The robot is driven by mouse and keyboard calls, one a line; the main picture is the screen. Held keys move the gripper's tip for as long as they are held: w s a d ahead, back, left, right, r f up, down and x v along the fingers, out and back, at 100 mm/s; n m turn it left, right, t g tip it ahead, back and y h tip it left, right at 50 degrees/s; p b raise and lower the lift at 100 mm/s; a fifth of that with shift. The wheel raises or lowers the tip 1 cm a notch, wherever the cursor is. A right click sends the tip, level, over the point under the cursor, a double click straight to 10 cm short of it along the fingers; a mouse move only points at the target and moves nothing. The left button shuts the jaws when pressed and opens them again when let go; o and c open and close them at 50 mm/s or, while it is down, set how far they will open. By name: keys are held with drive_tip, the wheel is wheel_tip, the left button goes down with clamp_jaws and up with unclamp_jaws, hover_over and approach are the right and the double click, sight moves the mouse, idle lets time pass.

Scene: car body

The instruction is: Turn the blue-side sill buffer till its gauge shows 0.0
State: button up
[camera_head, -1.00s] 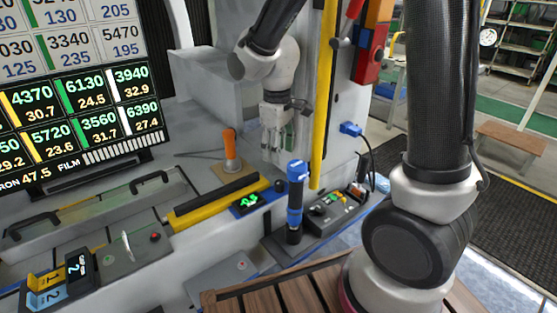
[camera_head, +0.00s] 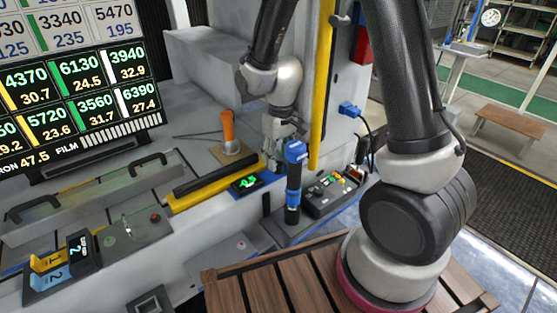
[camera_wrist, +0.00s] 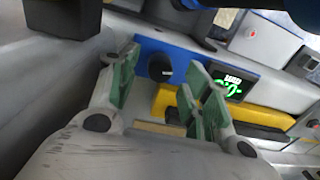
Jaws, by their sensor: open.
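The blue-side sill buffer shows in the wrist view as a blue plate with a round black knob (camera_wrist: 160,67). Beside the knob is a black gauge (camera_wrist: 228,88) with green digits, too blurred to read surely. The gauge (camera_head: 246,182) also shows in the head view, at the end of the yellow bar; the knob is hard to make out there. My gripper (camera_head: 275,150) is over the sill, just behind the blue-topped post. In the wrist view my gripper (camera_wrist: 162,80) is open, its green pads either side of the knob. Contact cannot be told.
A blue-topped black post (camera_head: 294,180) stands close in front of my gripper. An orange-handled tool (camera_head: 228,130) is to its left, a yellow upright (camera_head: 322,90) to its right. A control box (camera_head: 332,192) and a slatted wooden bench (camera_head: 290,285) lie nearer.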

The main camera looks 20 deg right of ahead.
drive_tip(key=shift+f, duration=0.85)
drive_tip(key=c, duration=1)
drive_tip(key=shift+n, duration=0.8)
drive_tip(key=shift+c, duration=0.2)
drive_tip(key=o, duration=1)
drive_tip(key=shift+o, duration=0.2)
